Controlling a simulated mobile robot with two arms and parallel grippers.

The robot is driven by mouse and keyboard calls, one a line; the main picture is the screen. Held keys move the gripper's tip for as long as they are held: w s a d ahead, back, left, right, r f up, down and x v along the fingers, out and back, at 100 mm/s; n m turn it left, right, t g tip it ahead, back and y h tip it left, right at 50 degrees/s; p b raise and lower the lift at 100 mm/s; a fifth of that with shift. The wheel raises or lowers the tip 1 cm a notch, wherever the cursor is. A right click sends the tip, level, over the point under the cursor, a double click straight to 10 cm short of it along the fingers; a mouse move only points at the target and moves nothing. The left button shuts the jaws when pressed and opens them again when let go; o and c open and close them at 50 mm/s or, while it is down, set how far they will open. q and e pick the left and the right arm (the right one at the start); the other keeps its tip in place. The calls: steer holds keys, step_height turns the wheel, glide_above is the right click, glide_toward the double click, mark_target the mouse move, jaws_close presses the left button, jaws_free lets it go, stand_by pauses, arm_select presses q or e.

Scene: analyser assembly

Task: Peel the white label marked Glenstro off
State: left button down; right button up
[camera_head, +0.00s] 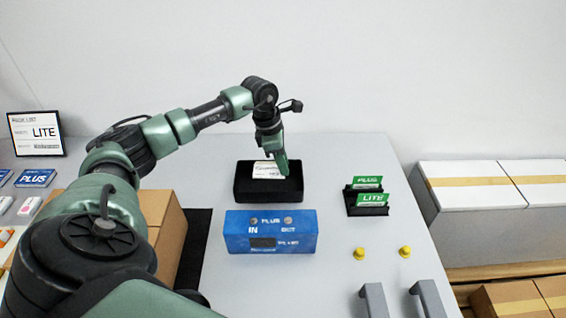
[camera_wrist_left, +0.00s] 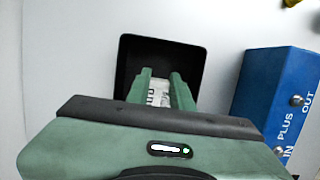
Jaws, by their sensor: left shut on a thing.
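The white label (camera_head: 266,170) is in the black tray (camera_head: 243,188) on the table, its printed text too small and partly covered to read surely. My left gripper (camera_head: 282,170) reaches down into the tray over the label's right part. In the left wrist view its two green fingers (camera_wrist_left: 161,90) are shut on the white label (camera_wrist_left: 158,96), which shows between them with some dark letters. I cannot tell what lies under the label or whether it is lifted there. My right gripper is not in view.
A blue PLUS box (camera_head: 296,243) with IN and OUT ports stands just in front of the tray. A black holder (camera_head: 366,209) with green PLUS and LITE cards is at the right. Two yellow knobs (camera_head: 359,254) and grey handles (camera_head: 374,300) are nearer. A cardboard box (camera_head: 170,225) stands left.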

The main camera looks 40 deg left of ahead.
arm_select(q)
steer(key=c, duration=1.2)
jaws_free()
steer(key=shift+o, duration=0.2)
steer(key=shift+r+p, duration=1.6)
steer(key=shift+r, duration=0.95)
steer(key=shift+f, duration=0.15)
